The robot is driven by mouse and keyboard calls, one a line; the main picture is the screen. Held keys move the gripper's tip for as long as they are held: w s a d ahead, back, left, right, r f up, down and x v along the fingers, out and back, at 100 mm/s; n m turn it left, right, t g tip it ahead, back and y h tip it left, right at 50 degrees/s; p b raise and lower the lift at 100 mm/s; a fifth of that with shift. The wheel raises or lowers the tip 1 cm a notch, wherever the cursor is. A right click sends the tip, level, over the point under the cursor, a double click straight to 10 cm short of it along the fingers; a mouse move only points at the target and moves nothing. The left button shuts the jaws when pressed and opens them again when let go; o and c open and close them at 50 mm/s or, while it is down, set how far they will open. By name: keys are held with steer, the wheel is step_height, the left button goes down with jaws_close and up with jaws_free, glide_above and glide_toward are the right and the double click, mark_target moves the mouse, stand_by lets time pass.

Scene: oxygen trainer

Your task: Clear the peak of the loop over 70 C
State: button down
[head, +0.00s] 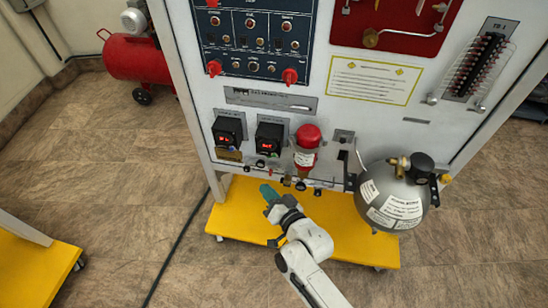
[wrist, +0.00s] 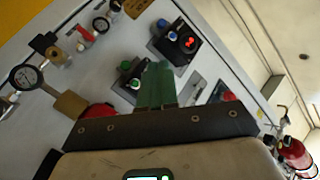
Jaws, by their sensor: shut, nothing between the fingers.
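Two black controller boxes with small red displays sit side by side on the white panel, a left one (head: 227,135) and a right one (head: 270,138). Their digits are too small to read. In the wrist view the panel looks tilted; one black box (wrist: 187,43) shows red digits, with a blue button or lamp beside it. A second dark box with green round parts (wrist: 128,67) lies partly behind my fingers. My gripper (head: 268,192) has green fingers, shut and empty, below the controllers in the head view. In the wrist view the fingers (wrist: 157,84) point towards the panel.
A red-topped canister (head: 306,147) stands right of the controllers, and a grey tank (head: 394,196) right of that. A row of small fittings (head: 286,181) runs along the panel's lower edge. The yellow base (head: 235,215) lies below. A gauge (wrist: 25,77) shows at the wrist view's left.

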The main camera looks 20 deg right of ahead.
mark_target(274, 156)
steer(key=shift+w, duration=0.1)
stand_by(0.3)
steer(key=w+d+b, duration=0.5)
steer(key=w+b, duration=0.2)
steer(key=b, duration=0.4)
steer(key=shift+d, duration=0.1)
steer(key=shift+w, duration=0.1)
stand_by(1.9)
steer(key=shift+w+d+b, duration=0.25)
steer(key=shift+b, duration=0.05)
